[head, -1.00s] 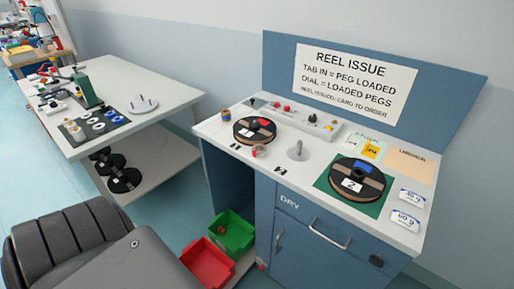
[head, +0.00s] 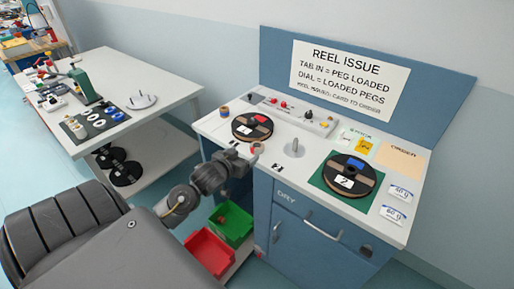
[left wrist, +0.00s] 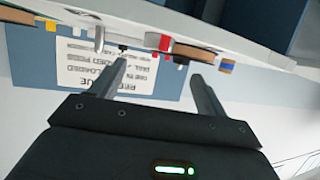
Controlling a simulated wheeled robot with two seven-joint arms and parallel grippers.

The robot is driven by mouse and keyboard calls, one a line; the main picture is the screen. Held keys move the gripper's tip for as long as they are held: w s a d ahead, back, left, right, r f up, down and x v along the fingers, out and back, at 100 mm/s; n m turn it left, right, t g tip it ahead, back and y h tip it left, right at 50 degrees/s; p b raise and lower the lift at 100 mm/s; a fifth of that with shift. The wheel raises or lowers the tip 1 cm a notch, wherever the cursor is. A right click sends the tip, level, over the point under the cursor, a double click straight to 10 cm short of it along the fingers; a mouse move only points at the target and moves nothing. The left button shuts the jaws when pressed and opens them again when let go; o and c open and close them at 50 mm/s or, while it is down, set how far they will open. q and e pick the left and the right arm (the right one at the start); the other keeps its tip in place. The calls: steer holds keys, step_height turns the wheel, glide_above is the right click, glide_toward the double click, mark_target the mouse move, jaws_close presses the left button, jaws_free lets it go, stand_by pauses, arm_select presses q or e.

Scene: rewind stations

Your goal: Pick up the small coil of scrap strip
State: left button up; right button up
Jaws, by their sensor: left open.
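A small tan coil (head: 257,147), which I take to be the scrap strip, stands near the front edge of the white bench top in the head view, between the left reel and a bare peg. My right gripper is not in view.
A black reel (head: 252,127) lies behind the coil, and a grey peg (head: 294,148) stands to its right. Another reel (head: 347,174) sits on a green mat. A blue and orange roll (head: 224,112) stands at left. Green (head: 237,226) and red (head: 205,250) bins are below.

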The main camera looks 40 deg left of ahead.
mark_target(256, 147)
arm_select(q)
steer(key=x, duration=0.3)
steer(key=p+x, duration=0.1)
steer(key=x, duration=0.5)
steer(key=shift+w+d+f, duration=0.2)
steer(key=shift+w+f, duration=0.1)
steer(key=shift+w, duration=0.05)
steer(key=c, duration=1.1)
steer(key=shift+r, duration=0.15)
